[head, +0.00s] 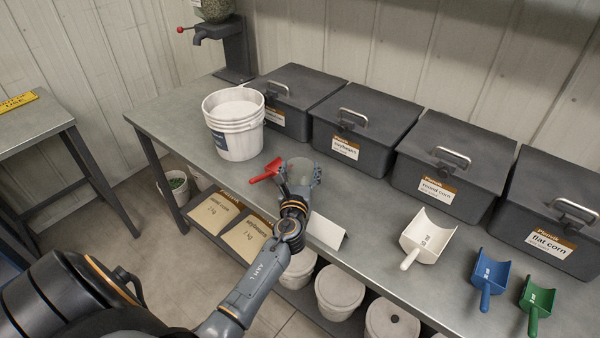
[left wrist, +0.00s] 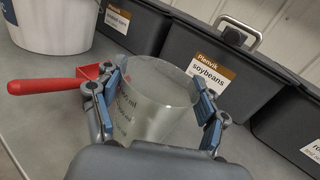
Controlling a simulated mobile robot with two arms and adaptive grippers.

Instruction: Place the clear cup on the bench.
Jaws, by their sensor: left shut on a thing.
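The clear cup (head: 299,171) is a see-through measuring cup with printed marks on its side. It is upright between the fingers of my left gripper (head: 299,184), which is shut on it near the front of the grey bench (head: 375,210). In the left wrist view the cup (left wrist: 155,100) fills the space between the two blue-padded fingers (left wrist: 160,108). Its base is hidden by the gripper, so I cannot tell whether it touches the bench. My right gripper is not in view.
A red scoop (head: 266,171) lies just left of the cup, and a white bucket (head: 236,140) stands behind it. Dark lidded bins (head: 345,150) line the back. White, blue and green scoops (head: 428,238) lie to the right. A white card (head: 327,232) is at the front edge.

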